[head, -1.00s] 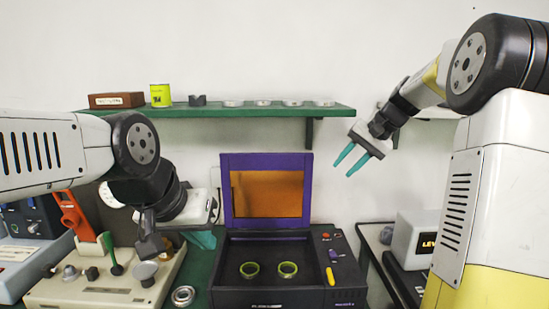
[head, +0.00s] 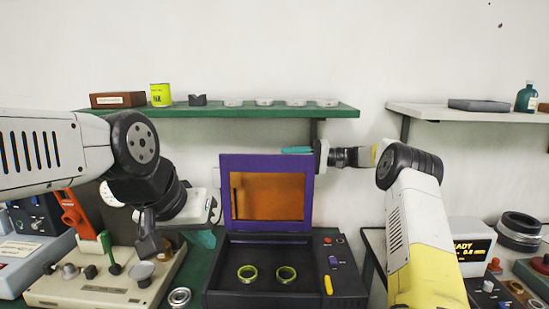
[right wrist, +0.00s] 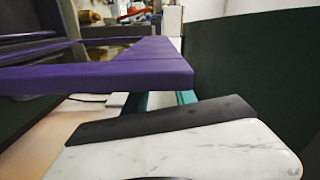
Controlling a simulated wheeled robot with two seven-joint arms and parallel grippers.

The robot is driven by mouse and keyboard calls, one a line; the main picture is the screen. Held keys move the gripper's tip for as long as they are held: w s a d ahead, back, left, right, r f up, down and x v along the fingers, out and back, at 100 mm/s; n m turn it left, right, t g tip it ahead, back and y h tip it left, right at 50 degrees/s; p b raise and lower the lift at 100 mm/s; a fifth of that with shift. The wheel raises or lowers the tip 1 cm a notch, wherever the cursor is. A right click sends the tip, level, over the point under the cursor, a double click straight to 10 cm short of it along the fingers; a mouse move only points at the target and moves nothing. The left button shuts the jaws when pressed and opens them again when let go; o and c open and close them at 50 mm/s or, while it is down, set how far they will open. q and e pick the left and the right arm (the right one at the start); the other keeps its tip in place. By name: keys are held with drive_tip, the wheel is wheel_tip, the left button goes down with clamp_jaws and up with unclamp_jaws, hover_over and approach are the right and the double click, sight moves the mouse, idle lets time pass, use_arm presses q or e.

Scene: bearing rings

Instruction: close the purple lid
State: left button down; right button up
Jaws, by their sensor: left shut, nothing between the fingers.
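The purple lid (head: 309,190), a frame around an orange pane, stands upright and open at the back of the black case (head: 345,297).
A green shelf (head: 230,112) with a yellow can (head: 161,95) and several small items runs above the lid. A beige control panel (head: 100,285) and a metal ring (head: 179,298) are left of the case. A white box (head: 470,240) stands at right.

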sight(273, 158)
drive_tip(key=a, duration=0.5)
drive_tip(key=shift+a, duration=0.35)
clamp_jaws()
drive_tip(key=shift+f, duration=0.1)
drive_tip(key=shift+f, duration=0.15)
idle(0.8)
